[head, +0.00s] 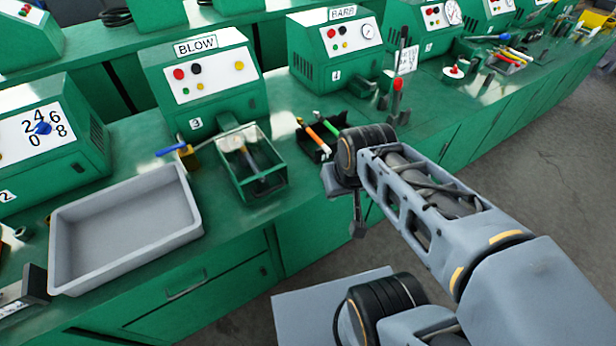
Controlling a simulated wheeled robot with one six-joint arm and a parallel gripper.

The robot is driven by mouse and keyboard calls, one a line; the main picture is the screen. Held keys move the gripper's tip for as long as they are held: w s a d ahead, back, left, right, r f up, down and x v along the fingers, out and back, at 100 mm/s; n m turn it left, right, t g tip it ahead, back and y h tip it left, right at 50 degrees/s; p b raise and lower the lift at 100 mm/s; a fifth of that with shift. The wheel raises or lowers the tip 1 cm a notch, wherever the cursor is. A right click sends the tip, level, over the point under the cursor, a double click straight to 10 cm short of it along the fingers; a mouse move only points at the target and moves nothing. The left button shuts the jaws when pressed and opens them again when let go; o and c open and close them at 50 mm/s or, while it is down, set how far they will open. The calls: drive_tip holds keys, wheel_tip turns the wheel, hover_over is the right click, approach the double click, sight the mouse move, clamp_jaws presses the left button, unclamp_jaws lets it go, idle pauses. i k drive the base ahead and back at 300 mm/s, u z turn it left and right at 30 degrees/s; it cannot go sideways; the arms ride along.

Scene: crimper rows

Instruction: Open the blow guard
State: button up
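The green machine labelled BLOW (201,77) stands left of centre in the head view, with red, black and yellow buttons on its white panel. In front of it is a green open-framed box (262,185), which may be the blow guard; a dark part shows inside. I cannot tell whether a clear cover lies over it. A lever with a blue handle (171,149) sticks out to the left of the box, by a brass-coloured block. My gripper (357,230) hangs below my wrist, right of the box and apart from it. It is small and partly hidden, so its opening is unclear.
A grey tray (75,235) lies left of the box. A small black holder (313,150) with orange-handled and green-handled tools stands between the box and my wrist. The BARB machine (340,45) is behind. Open floor (545,160) lies to the right.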

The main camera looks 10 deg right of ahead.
sight(280, 166)
drive_tip(key=z, duration=1.4)
drive_tip(key=k, duration=0.75)
drive_tip(key=u, duration=1.75)
